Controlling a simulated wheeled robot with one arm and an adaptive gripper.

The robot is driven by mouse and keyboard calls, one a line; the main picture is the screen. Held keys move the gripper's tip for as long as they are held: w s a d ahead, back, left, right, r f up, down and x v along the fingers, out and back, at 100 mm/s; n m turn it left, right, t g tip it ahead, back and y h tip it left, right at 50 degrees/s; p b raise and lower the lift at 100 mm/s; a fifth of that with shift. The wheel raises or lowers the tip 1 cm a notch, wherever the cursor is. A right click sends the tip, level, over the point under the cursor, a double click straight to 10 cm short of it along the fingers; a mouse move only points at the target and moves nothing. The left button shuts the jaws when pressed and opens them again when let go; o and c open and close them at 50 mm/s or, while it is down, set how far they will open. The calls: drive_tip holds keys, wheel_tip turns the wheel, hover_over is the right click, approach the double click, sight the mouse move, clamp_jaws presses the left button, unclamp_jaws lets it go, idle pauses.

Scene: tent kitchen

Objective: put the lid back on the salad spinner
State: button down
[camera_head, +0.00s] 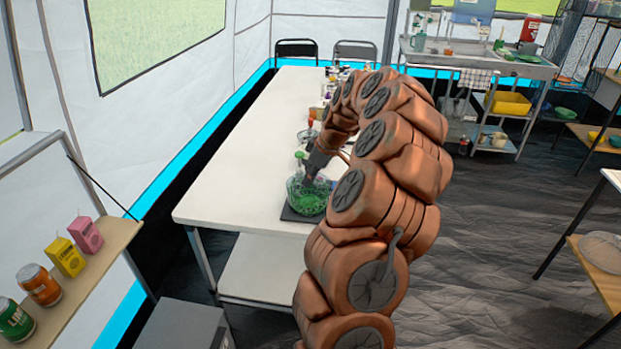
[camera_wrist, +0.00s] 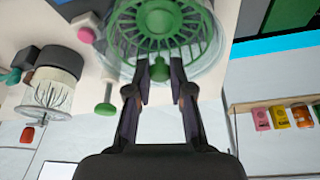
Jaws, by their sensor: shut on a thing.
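The salad spinner is a clear bowl (camera_head: 306,203) with green inside, standing on a dark mat (camera_head: 288,214) near the front of the white table. My gripper (camera_head: 312,176) is right above it, pointing down. In the wrist view my gripper (camera_wrist: 160,84) is shut on a small green knob (camera_wrist: 159,70), which I take to be the lid's. A round green slotted part (camera_wrist: 158,25) shows beyond the knob, with clear rims around it. I cannot tell the lid's edge from the bowl's, nor whether they touch.
The white table (camera_head: 235,175) is bare on its left side. Several small items stand along its right side farther back.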

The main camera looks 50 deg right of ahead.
drive_tip(key=c, duration=1)
unclamp_jaws()
drive_tip(key=shift+o, duration=0.3)
drive_tip(key=o, duration=0.5)
drive_tip(key=shift+c, duration=0.2)
drive_tip(key=shift+r, duration=0.15)
drive_tip(key=shift+r, duration=3.35)
